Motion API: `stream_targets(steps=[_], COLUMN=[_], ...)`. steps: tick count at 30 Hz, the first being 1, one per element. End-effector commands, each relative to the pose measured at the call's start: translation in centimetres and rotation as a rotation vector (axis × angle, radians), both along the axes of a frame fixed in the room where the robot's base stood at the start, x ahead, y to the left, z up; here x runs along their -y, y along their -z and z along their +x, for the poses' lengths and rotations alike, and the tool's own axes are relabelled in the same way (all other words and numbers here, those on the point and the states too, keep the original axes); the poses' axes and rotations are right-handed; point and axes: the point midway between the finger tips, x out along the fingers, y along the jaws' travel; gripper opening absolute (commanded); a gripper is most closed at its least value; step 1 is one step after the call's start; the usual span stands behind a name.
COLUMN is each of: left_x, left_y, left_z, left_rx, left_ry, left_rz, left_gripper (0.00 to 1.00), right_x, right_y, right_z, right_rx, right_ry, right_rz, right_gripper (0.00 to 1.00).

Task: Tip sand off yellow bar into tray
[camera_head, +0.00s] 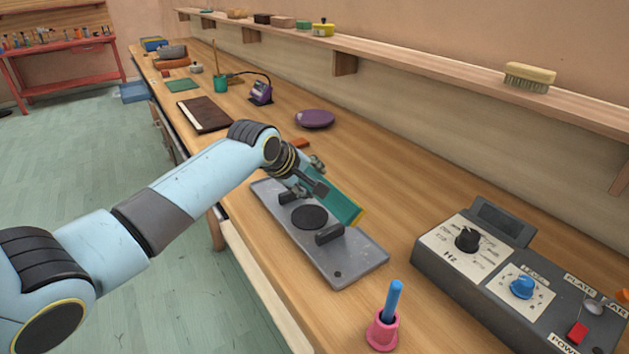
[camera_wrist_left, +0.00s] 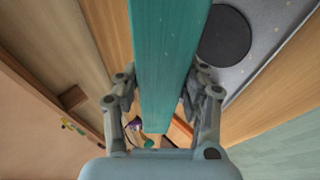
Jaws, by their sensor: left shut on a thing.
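My left gripper (camera_head: 307,186) is shut on a long teal bar (camera_head: 334,197), which shows a yellow edge at its near end. The bar is above the back side of a grey base plate (camera_head: 347,265) and looks rolled onto its side, clear of the two black blocks (camera_head: 329,234). In the left wrist view the bar (camera_wrist_left: 166,60) runs between the fingers (camera_wrist_left: 160,98), with a few pale specks on its face. I cannot make out a layer of sand. No fully yellow bar shows. My right gripper is out of view.
A pink holder with a blue stick (camera_head: 383,332) stands near the front. A grey control box (camera_head: 500,270) with knobs is at right. A purple dish (camera_head: 315,118) and a small purple device (camera_head: 261,92) lie behind. A wall shelf (camera_head: 420,62) runs along the back.

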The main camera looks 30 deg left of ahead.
Motion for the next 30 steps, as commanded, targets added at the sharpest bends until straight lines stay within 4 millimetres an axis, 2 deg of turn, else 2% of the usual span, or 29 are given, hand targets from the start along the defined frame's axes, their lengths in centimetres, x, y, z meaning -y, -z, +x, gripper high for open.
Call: stream_targets(steps=[7,17,26,30], left_x=[0.0,0.1,0.2,0.2], left_y=[-0.3,-1.8,-3.3,-3.8], left_z=[0.1,0.2,0.3,0.4], left_rx=[-0.004,-0.156,-0.398,-0.597], left_ry=[0.001,0.000,0.001,0.001], left_rz=[0.002,0.065,0.162,0.247], left_gripper=[0.04,0.04,0.04,0.04], right_x=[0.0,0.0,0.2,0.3], right_y=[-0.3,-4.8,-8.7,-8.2], right_z=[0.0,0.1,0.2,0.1], right_rx=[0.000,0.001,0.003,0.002], right_ry=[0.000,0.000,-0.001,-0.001], right_rz=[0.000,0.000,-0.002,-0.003], right_gripper=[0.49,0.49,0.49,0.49])
